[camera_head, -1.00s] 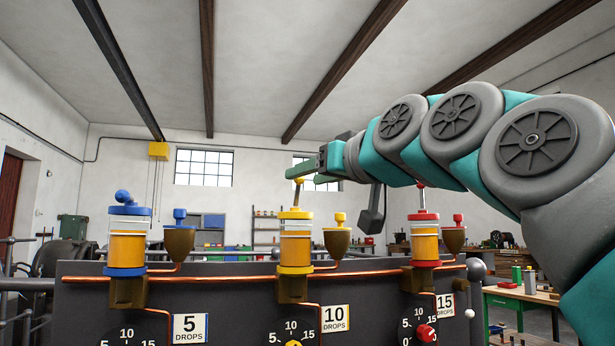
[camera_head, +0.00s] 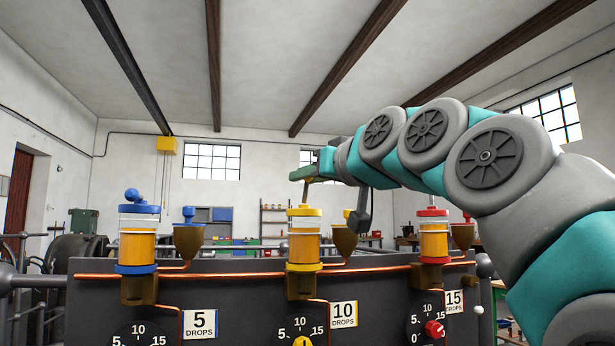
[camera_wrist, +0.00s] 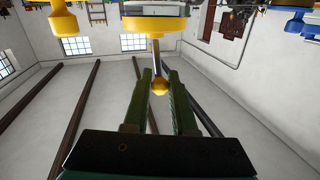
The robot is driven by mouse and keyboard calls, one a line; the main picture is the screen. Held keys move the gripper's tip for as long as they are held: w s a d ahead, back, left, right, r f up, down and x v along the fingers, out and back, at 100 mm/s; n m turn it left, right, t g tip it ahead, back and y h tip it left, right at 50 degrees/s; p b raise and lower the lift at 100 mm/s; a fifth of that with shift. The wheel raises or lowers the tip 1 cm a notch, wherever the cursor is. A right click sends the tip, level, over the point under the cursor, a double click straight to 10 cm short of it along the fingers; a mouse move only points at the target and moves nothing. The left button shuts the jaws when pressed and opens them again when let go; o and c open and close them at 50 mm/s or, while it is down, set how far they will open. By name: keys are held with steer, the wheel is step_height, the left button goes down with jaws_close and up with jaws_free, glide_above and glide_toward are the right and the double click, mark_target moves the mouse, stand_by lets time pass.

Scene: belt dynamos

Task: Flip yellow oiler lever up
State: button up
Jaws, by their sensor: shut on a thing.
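The yellow oiler (camera_head: 303,247) stands in the middle of the machine, a clear cup with yellow oil between yellow rims. Its thin metal lever (camera_head: 305,195) stands about upright above the cap. In the wrist view the lever's yellow ball (camera_wrist: 159,87) and stem (camera_wrist: 156,56) lie between my green fingers, below the yellow cap (camera_wrist: 155,22) in that picture. My gripper (camera_head: 302,174) is at the lever's top, shut on it; it also shows in the wrist view (camera_wrist: 160,76). The ball is hidden behind the fingers in the head view.
A blue oiler (camera_head: 137,245) on the left has its lever folded down. A red oiler (camera_head: 433,240) on the right has its lever up. Small brown funnel cups stand beside each, the yellow-lidded one (camera_head: 345,240) close under my wrist. Air above is free.

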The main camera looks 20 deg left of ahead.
jaws_close()
steer(key=shift+r, duration=0.1)
steer(key=shift+w+r, duration=0.15)
steer(key=shift+r, duration=0.2)
steer(key=shift+a+g+h, duration=0.15)
steer(key=shift+g+h, duration=0.15)
steer(key=shift+h, duration=0.1)
steer(key=shift+w, duration=0.1)
steer(key=shift+f, duration=0.25)
